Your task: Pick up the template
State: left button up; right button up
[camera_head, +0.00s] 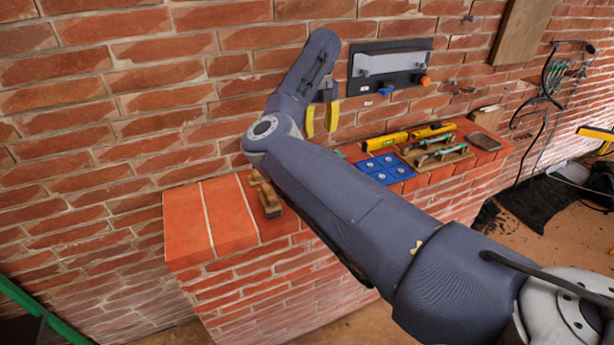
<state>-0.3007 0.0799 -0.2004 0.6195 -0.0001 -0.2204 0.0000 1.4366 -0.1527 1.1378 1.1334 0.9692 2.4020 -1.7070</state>
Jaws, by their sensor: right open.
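A flat blue square plate with several pale round marks (385,168), which looks like the template, lies on the brick ledge right of centre. My right arm crosses the picture from the lower right. My right gripper (321,118) has two yellow fingertips that point down and stand apart, with nothing between them. It is in front of the brick wall, up and to the left of the blue plate, and not touching it. My forearm passes just in front of the plate and hides part of the ledge. My left gripper is not in view.
A yellow level (385,141) and a wooden block with green-handled tools (437,153) lie beside the plate. A black panel with a grey plate (390,66) hangs on the wall near my gripper. A wooden-handled tool (265,196) lies on the ledge's left part; its left end is bare.

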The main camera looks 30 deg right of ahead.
notch_tip(320, 180, down, 10)
jog(key=shift+d, duration=0.1)
jog(key=shift+f, duration=3.4)
jog(key=shift+c, duration=0.2)
grip_shut()
